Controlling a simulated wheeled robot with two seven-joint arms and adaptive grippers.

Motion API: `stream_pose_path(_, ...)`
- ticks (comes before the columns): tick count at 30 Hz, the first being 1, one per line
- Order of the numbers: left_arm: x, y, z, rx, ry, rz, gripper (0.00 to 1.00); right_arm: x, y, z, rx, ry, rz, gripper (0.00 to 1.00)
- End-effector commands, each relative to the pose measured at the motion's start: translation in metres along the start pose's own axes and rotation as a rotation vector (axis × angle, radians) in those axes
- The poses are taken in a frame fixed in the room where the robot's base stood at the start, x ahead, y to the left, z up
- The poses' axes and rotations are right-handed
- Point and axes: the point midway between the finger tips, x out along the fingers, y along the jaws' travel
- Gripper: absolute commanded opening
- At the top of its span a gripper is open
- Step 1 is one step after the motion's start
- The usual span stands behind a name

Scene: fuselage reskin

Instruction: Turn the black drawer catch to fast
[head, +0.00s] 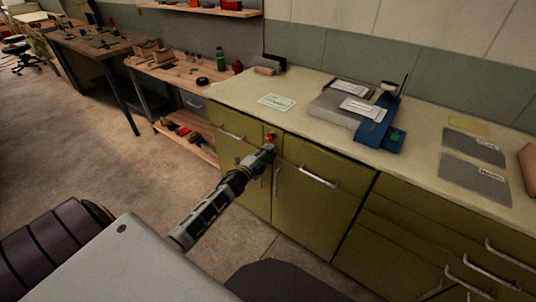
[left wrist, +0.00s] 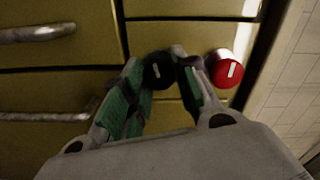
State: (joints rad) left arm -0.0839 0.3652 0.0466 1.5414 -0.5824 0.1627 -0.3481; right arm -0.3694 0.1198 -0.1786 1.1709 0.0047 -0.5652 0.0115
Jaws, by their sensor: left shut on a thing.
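The black drawer catch (left wrist: 157,72) is a round knob with a short pale mark, seen in the left wrist view on the olive cabinet front. Its mark stands roughly upright in that picture. My left gripper (left wrist: 156,58) is shut on it, with one green-padded finger on each side. In the head view my left gripper (head: 268,151) reaches the cabinet front and hides the black catch. A red knob (left wrist: 223,68) with a white mark sits just right of the right finger; it also shows in the head view (head: 270,137) above the gripper. My right gripper is not in view.
The olive cabinet (head: 318,212) has metal bar handles (head: 319,176) close to the gripper. On its pale worktop (head: 310,92) are a blue device (head: 380,126), a green-printed card (head: 277,102) and grey sheets (head: 474,178). A wooden bench (head: 155,73) stands further left.

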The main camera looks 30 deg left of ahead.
Motion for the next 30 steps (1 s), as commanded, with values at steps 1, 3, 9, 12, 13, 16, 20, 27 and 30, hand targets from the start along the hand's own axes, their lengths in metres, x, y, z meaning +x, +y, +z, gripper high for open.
stream_pose_path(1, 0.0, 0.002, -0.001, 0.038, 0.001, 0.0, 0.05, -0.001, -0.001, -0.004, 0.0, 0.001, -0.001, 0.4)
stream_pose_path(3, 0.0, 0.002, -0.001, 0.093, 0.001, 0.0, 0.05, -0.004, -0.002, -0.01, 0.0, 0.003, -0.003, 0.4)
stream_pose_path(9, 0.0, 0.002, -0.001, 0.215, 0.001, 0.001, 0.05, -0.011, -0.008, -0.018, 0.002, -0.003, -0.011, 0.4)
stream_pose_path(12, 0.0, 0.002, -0.001, 0.253, 0.001, 0.0, 0.05, -0.014, -0.013, -0.018, 0.004, -0.008, -0.016, 0.4)
stream_pose_path(13, 0.0, 0.002, -0.001, 0.261, 0.001, 0.001, 0.05, -0.014, -0.014, -0.017, 0.004, -0.01, -0.018, 0.4)
stream_pose_path(16, 0.0, 0.002, -0.001, 0.282, 0.002, 0.001, 0.05, -0.016, -0.016, -0.018, 0.006, -0.014, -0.021, 0.4)
stream_pose_path(20, 0.0, 0.002, -0.001, 0.294, 0.002, 0.001, 0.05, -0.017, -0.016, -0.022, 0.005, -0.009, -0.021, 0.4)
stream_pose_path(27, 0.0, 0.002, -0.001, 0.294, 0.002, 0.001, 0.05, -0.018, -0.013, -0.027, 0.003, -0.001, -0.017, 0.4)
stream_pose_path(30, 0.0, 0.002, -0.001, 0.294, 0.002, 0.002, 0.33, -0.018, -0.011, -0.026, 0.001, -0.001, -0.014, 0.4)
